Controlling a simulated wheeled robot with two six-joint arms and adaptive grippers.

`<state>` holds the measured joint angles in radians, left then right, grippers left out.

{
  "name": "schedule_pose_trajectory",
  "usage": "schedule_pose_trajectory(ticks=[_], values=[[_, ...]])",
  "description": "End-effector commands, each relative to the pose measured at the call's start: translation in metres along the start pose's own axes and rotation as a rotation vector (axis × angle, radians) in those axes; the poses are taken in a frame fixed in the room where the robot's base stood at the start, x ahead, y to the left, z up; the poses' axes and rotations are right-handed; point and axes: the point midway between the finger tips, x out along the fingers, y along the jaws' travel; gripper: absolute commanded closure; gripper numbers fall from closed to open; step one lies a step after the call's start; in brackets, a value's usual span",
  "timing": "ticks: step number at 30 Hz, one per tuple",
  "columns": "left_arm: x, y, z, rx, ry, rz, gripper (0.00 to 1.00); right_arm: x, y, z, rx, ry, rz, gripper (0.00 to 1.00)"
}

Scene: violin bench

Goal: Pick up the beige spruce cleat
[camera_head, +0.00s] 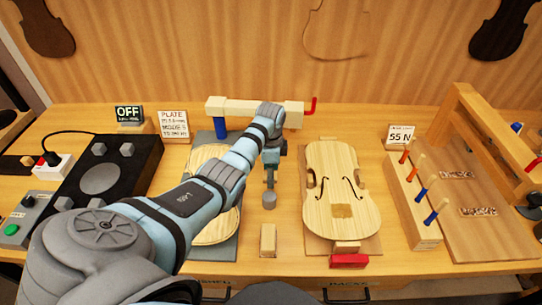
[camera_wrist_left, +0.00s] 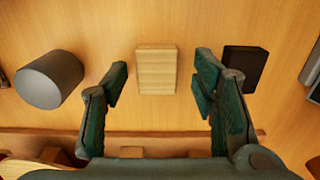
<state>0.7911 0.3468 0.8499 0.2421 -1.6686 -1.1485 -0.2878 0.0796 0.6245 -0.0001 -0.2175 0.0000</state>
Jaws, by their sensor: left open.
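The beige spruce cleat (camera_wrist_left: 156,70) shows in the left wrist view as a small pale block with straight grain on the bench top. It appears midway between the two spread fingers of my left gripper (camera_wrist_left: 158,95), which is open and empty. In the head view my left gripper (camera_head: 270,180) points down over the middle of the bench, between the two violin plates. A pale wooden block (camera_head: 268,240) stands nearer me there; I cannot tell whether it is the cleat. My right gripper is not in view.
A grey cylinder (camera_wrist_left: 48,80) stands left of the cleat and a dark block (camera_wrist_left: 243,65) lies right of it. In the head view a violin plate (camera_head: 325,170) lies to the right. A rack with several coloured-handled tools (camera_head: 412,215) stands farther right.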

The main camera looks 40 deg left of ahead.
Motion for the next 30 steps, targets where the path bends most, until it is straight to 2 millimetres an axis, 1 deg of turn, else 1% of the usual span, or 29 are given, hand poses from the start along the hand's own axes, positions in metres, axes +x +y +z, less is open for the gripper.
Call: schedule_pose_trajectory(ticks=[1, 7, 17, 20, 23, 26, 29, 30], values=[[-0.001, 0.000, 0.000, 0.000, 0.000, 0.000, 0.50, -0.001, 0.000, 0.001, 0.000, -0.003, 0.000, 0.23], [-0.001, 0.000, 0.000, 0.000, 0.000, 0.000, 0.81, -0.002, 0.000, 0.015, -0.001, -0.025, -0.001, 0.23], [-0.001, 0.000, 0.000, 0.001, 0.001, 0.000, 0.82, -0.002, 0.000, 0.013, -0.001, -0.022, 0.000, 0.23], [-0.007, 0.000, -0.001, 0.001, 0.001, -0.001, 0.82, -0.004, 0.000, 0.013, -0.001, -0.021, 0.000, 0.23], [-0.020, -0.001, 0.000, 0.001, 0.001, -0.002, 0.82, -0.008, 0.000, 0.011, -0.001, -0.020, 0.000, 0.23], [-0.044, -0.001, 0.000, 0.001, 0.002, -0.004, 0.82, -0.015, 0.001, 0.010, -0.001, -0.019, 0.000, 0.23], [-0.081, -0.001, 0.000, 0.000, 0.002, -0.005, 0.82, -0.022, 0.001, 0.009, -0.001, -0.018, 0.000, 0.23], [-0.098, -0.002, 0.000, 0.000, 0.003, -0.007, 0.82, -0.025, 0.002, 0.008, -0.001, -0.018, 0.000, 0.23]])
